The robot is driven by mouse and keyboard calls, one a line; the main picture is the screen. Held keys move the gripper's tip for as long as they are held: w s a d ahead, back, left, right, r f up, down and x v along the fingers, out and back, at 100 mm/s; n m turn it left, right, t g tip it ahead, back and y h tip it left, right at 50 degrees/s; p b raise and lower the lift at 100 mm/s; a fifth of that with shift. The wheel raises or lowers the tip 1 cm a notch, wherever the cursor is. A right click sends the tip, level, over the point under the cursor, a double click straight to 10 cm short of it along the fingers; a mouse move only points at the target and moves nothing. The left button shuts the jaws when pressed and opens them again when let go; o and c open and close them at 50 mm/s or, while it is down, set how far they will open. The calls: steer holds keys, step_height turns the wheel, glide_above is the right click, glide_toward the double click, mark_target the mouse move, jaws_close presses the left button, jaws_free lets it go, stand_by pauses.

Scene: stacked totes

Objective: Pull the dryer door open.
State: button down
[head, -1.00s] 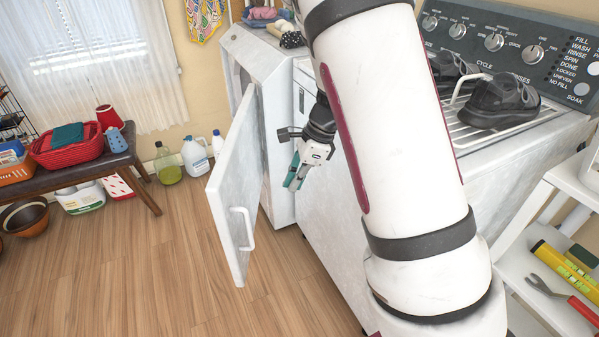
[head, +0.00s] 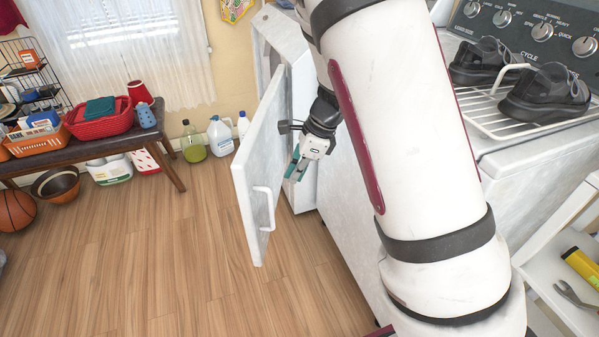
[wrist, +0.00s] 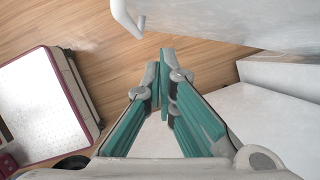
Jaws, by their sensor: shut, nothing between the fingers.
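The dryer door (head: 252,165) stands swung open from the white dryer (head: 290,40), at the middle left of the head view. Its white bar handle (head: 266,207) is on the door's outer face, and the handle also shows at the top of the wrist view (wrist: 122,18). My gripper (head: 292,175) is on the inner side of the door, between the door and the machine front, apart from the handle. Its teal fingers (wrist: 165,58) are together with nothing between them. The dryer opening is mostly hidden behind the door and my arm.
The washer with black shoes (head: 545,95) on a rack stands at the right, beside a white shelf (head: 560,235) with tools. A wooden bench (head: 165,160) with baskets, bottles and a basketball (head: 15,210) are at the left. The wooden floor before the door is clear.

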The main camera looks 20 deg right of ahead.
steer(key=w+a+m+p, duration=0.2)
steer(key=w+a+p, duration=0.2)
steer(key=a, duration=0.8)
steer(key=shift+w+a+t+p, duration=0.3)
steer(key=shift+w+a+p, duration=0.1)
steer(key=shift+w, duration=0.3)
